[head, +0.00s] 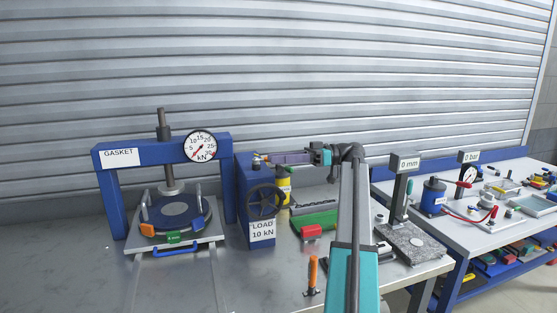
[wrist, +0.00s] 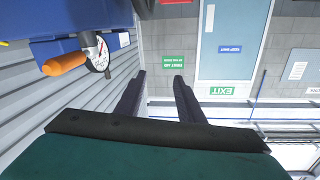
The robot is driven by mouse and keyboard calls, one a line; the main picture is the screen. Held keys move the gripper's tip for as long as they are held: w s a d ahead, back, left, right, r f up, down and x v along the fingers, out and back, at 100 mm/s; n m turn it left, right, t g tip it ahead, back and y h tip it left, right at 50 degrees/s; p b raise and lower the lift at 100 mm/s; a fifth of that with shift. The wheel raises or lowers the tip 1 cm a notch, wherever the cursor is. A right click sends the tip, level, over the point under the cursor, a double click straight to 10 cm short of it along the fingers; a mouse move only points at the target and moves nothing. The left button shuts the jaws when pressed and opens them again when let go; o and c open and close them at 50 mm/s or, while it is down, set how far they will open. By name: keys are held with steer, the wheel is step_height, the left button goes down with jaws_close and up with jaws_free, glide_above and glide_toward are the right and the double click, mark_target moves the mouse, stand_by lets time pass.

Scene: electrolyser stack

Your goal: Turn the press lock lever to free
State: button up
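My gripper (head: 268,160) is stretched out level to the left over the blue load unit (head: 256,215) beside the gasket press (head: 165,146). In the wrist view its two dark fingers (wrist: 158,85) stand apart with nothing between them. An orange handle (wrist: 65,64) on a blue body shows at the upper left of the wrist view, outside the fingers and not touched. It looks like the lock lever, but I cannot be sure. In the head view, a small dark and orange part (head: 256,160) on top of the load unit is too small to read.
A black handwheel (head: 262,201) is on the load unit's front. A yellow cylinder (head: 283,190), a red block (head: 311,231) and an upright orange handle (head: 312,272) stand nearby. A gauge stand (head: 401,190) is to the right.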

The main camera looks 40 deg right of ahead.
steer(key=shift+s+a+r+b, duration=0.15)
steer(key=shift+s+a, duration=0.25)
steer(key=shift+s, duration=0.2)
steer(key=shift+s+a+b, duration=0.15)
steer(key=shift+s+a, duration=0.2)
steer(key=shift+s, duration=0.2)
steer(key=shift+s+a+r+b, duration=0.15)
steer(key=shift+s+a, duration=0.25)
steer(key=shift+s, duration=0.2)
